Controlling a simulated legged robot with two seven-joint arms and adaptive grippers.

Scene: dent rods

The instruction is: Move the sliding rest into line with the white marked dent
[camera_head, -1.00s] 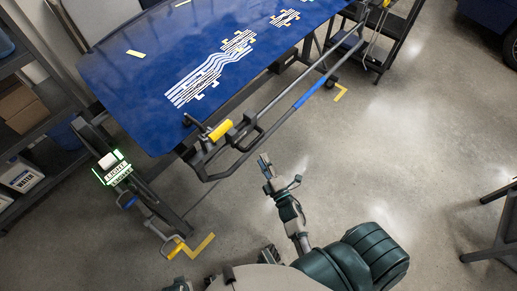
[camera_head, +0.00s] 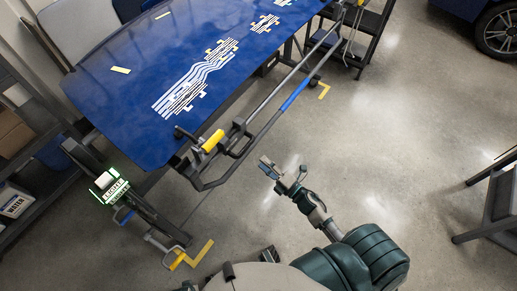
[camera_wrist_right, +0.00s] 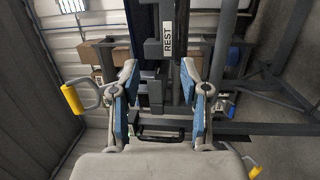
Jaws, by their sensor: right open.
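A dark blue panel (camera_head: 110,100) slopes across the upper left of the head view and carries several white striped patterns (camera_head: 194,87). I cannot single out the white marked dent. A long rail with a blue section (camera_head: 294,96) runs along its near side. A dark carriage with a yellow grip (camera_head: 213,140) sits at its lower left end. In the wrist view a REST label (camera_wrist_right: 168,38) is on a dark upright, ahead between my fingers. My right gripper (camera_head: 281,171) is open and empty, apart from the rail and to the right of the carriage; its fingers (camera_wrist_right: 160,80) show spread.
A stand with a lit LIGHT box (camera_head: 108,185) and a yellow-tipped crank (camera_head: 178,260) is at lower left. Shelves (camera_head: 30,135) stand at far left, a dark cart (camera_head: 367,35) at the top. Open floor (camera_head: 400,130) lies right of the rail.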

